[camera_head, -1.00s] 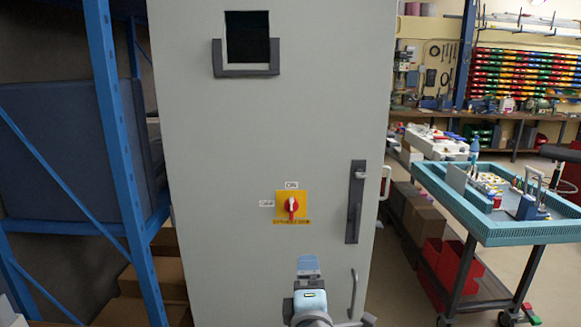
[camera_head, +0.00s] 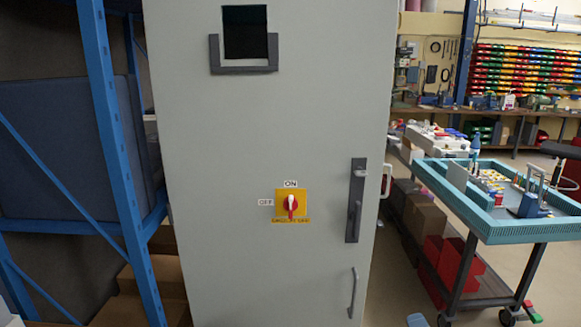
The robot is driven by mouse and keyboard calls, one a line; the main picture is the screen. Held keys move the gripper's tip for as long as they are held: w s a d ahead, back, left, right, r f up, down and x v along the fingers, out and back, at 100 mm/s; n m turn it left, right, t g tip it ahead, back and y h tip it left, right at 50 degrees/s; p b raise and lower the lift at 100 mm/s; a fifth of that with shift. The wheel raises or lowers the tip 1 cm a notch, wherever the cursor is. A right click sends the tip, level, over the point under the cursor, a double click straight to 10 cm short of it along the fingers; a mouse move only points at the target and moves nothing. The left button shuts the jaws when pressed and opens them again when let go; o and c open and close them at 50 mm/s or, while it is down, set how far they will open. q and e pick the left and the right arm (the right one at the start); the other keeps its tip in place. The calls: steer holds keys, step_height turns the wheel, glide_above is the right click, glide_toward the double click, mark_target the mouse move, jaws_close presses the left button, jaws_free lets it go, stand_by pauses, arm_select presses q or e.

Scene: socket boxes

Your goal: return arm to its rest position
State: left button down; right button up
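The tall grey cabinet (camera_head: 225,150) stands in front of me with its door shut. Its red rotary switch (camera_head: 290,204) sits on a yellow plate, with the knob upright towards the ON label. A small light-blue piece (camera_head: 416,321) shows at the bottom edge, right of the cabinet. It looks like the tip of my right gripper, but too little shows to tell open from shut. It is apart from the switch and the door handles. My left gripper is not in view.
A dark latch handle (camera_head: 354,200) and a lower grey handle (camera_head: 353,293) stick out from the door. A blue rack (camera_head: 122,165) stands close on the left. A teal-topped cart (camera_head: 500,228) stands on the right. The space before the door is clear.

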steer(key=s+d+f+m+g+y, duration=0.25)
steer(key=s+f+m, duration=0.55)
steer(key=s, duration=0.5)
steer(key=s+d+f+m+g+y, duration=0.15)
steer(key=s+f+m+g, duration=0.3)
steer(key=s+f, duration=0.65)
steer(key=a+r+m+t, duration=0.25)
steer(key=a+m, duration=0.35)
steer(key=a, duration=0.8)
step_height(320, 180, up, 11)
steer(key=d+p, duration=0.1)
steer(key=p, duration=1.1)
steer(key=shift+s+y, duration=0.3)
steer(key=shift+y, duration=0.1)
steer(key=shift+g, duration=0.25)
